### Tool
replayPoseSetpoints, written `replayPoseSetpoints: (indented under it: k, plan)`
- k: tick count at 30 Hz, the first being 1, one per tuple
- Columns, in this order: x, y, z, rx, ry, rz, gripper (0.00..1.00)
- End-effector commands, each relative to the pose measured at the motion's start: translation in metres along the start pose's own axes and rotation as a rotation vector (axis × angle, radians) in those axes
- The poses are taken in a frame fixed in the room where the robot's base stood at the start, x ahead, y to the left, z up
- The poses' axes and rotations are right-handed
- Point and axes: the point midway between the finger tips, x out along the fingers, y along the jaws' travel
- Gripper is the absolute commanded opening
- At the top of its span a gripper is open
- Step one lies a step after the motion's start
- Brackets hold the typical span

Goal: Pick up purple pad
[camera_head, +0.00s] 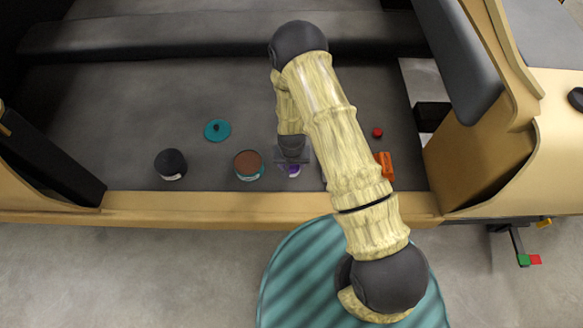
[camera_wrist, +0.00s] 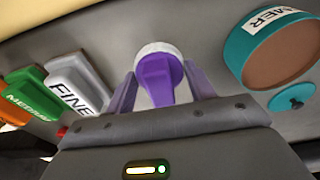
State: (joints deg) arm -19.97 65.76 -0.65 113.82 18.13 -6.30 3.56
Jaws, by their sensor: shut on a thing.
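The purple pad (camera_wrist: 157,80) shows in the wrist view as a purple piece with a round white face, between the two fingers of my gripper (camera_wrist: 163,92). The fingers are shut on its purple part. In the head view the purple pad (camera_head: 293,171) is a small purple and white patch below my gripper (camera_head: 292,162), near the front edge of the grey seat. My arm hides part of the area to its right. I cannot tell whether the pad still touches the seat.
A teal tub with a brown top (camera_head: 249,165) stands just left of my gripper. A black jar (camera_head: 171,164) and a teal lid (camera_head: 217,130) lie farther left. An orange block (camera_head: 385,165) and a red knob (camera_head: 377,132) are right. A grey block marked FINE (camera_wrist: 78,82) shows in the wrist view.

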Motion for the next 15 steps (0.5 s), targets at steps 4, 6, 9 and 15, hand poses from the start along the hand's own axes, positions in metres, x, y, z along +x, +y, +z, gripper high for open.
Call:
replayPoseSetpoints:
  k: [4, 6, 9, 15]
  plan:
    - [-0.03, -0.001, -0.005, -0.001, 0.004, -0.001, 0.32]
    - [-0.041, -0.001, -0.006, -0.001, 0.004, -0.001, 0.32]
    - [-0.054, 0.0, -0.007, -0.001, 0.003, -0.001, 0.32]
    - [-0.065, 0.0, -0.008, 0.0, 0.0, 0.0, 0.32]
